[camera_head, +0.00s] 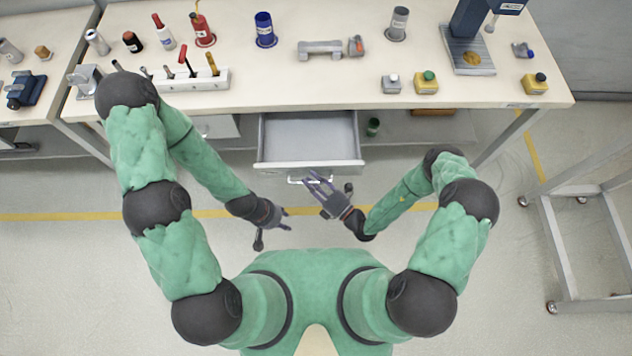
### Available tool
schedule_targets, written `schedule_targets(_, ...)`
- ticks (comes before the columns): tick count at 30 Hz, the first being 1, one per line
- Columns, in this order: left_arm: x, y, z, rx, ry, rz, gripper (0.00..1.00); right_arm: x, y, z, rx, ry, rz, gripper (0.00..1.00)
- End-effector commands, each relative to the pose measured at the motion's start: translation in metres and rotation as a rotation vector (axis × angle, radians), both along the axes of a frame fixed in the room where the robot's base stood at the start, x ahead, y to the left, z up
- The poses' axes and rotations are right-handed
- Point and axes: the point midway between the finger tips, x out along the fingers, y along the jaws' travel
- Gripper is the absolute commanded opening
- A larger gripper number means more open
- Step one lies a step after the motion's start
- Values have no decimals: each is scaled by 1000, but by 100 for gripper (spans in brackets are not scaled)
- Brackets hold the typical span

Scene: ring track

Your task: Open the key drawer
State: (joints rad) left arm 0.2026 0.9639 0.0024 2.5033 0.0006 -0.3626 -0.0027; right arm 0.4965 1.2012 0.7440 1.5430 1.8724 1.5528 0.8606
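A grey drawer (310,131) under the workbench stands pulled out, and its inside looks empty. Its front (340,168) faces me, with a pale bar handle (296,180) low on it. My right gripper (309,178) is at the handle with its fingers apart. They overlap the handle's right part in this view, and I cannot tell whether they touch it. My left gripper (286,221) is below and left of the handle, open and empty, clear of the drawer.
The workbench top (270,85) above the drawer holds bottles, a tool rack (190,82), small button boxes and a press stand (468,52). A wheeled metal frame (570,245) stands at the right. The floor before the drawer is clear.

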Motion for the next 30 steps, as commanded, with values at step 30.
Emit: schedule_targets(30, 0, 0, 0, 0, 0, 0, 40, -76, -79, -15, -1, 1, -4, 30)
